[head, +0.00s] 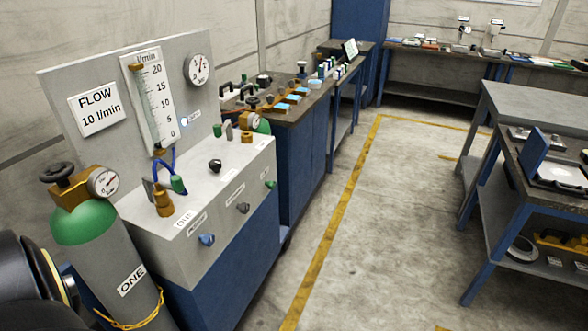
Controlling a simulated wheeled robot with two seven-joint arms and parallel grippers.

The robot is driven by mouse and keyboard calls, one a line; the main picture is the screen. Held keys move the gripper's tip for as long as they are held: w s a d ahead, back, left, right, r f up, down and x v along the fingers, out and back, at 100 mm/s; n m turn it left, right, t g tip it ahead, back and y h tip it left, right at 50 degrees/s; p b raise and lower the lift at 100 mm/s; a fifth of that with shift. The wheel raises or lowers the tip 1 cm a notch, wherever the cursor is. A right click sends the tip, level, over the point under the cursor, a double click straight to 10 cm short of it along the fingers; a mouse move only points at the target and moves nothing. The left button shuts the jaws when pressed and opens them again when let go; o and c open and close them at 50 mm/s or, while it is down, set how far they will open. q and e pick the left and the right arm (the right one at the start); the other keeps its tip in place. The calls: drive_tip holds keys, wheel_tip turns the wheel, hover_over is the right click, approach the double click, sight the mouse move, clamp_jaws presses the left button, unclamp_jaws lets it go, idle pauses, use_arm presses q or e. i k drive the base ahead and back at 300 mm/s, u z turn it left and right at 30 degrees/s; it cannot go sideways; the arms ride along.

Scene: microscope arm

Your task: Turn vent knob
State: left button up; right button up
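A grey and white flow panel (135,208) stands on a blue cabinet at the left. Its sloping front carries a blue knob (206,239), a dark grey knob (243,208) and a green knob (270,185), with small labels beside them. A black knob (215,165) sits on the panel's top. The labels are too small to read surely, so I cannot tell which knob is the vent knob. Nothing touches these knobs. A flow tube (151,98) and a round gauge (197,68) are on the upright back board. Neither of my grippers is in view.
A green-topped gas cylinder (88,218) marked ONE, with a chain, stands at the panel's near left. A cluttered bench (300,118) runs behind the panel. Open floor (385,220) lies right of the cabinet, up to a table (535,105) at the right.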

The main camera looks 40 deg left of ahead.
sight(271, 185)
drive_tip(key=u, duration=0.65)
drive_tip(key=i, duration=1.35)
drive_tip(key=u, duration=1.25)
